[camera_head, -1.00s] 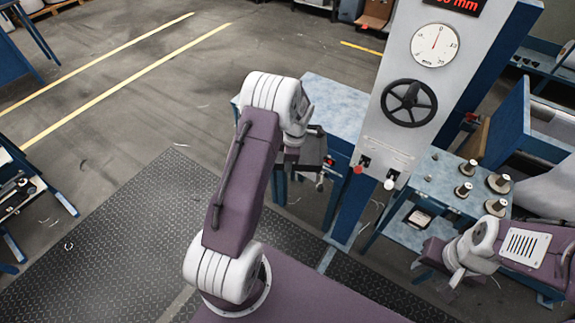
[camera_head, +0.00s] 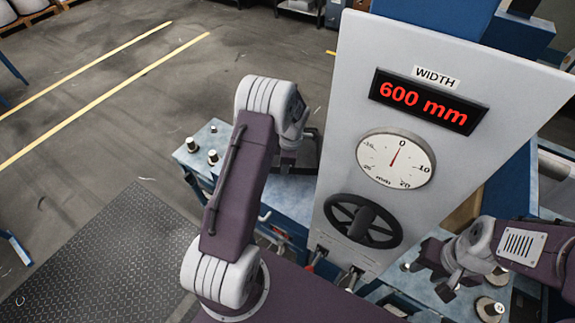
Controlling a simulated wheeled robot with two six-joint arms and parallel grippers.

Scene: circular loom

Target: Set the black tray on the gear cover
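A dark flat piece (camera_head: 306,158), possibly the black tray, shows beside and behind the wrist of my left arm, above the blue bench. The wrist hides much of it, and I cannot tell whether it is held. My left gripper (camera_head: 290,160) points down there, and its fingertips are hidden. My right gripper (camera_head: 447,287) is at the lower right, in front of the machine's right-hand table. It looks empty, with its fingers apart. I cannot make out a gear cover with certainty.
The grey machine panel (camera_head: 345,85) with its "600 mm" display (camera_head: 428,101), dial (camera_head: 396,160) and black handwheel (camera_head: 362,221) stands between my arms. The blue bench (camera_head: 205,150) carries small metal posts at its left end. The floor at left is open.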

